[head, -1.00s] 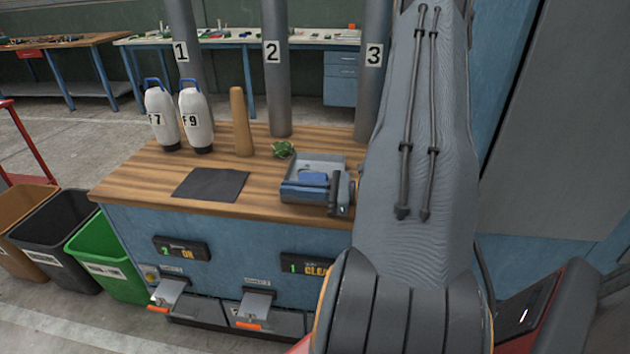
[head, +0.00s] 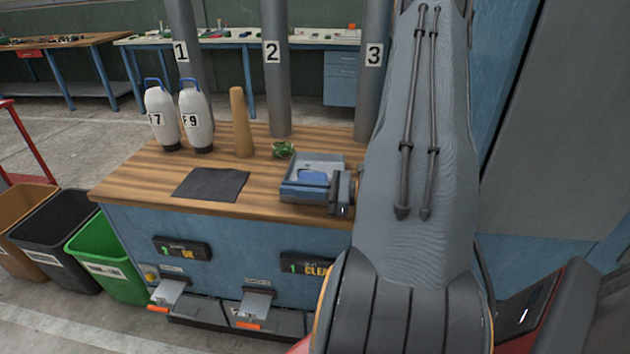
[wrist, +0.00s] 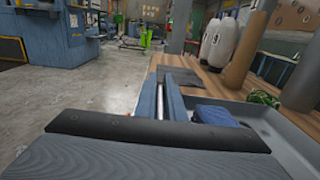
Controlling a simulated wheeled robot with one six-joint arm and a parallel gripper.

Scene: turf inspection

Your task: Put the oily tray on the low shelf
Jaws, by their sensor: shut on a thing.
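The tray (head: 297,190) is a shallow grey box at the right front of the wooden bench top. A blue object (head: 313,178) lies inside it. In the wrist view the tray (wrist: 285,137) fills the lower right, with the blue object (wrist: 215,116) in it. My gripper (head: 338,190) is at the tray's right front side and is shut on the tray. In the wrist view its dark body and a blue finger (wrist: 175,100) lie along the tray's edge. No oil can be made out on the tray. I cannot pick out the low shelf.
The bench top (head: 140,182) also holds a dark mat (head: 210,184), two white bottles (head: 197,120), a tan post (head: 241,122) and a green tangle (head: 283,149). Grey columns (head: 275,70) rise behind. Bins (head: 105,250) stand left. My arm hides the bench's right end.

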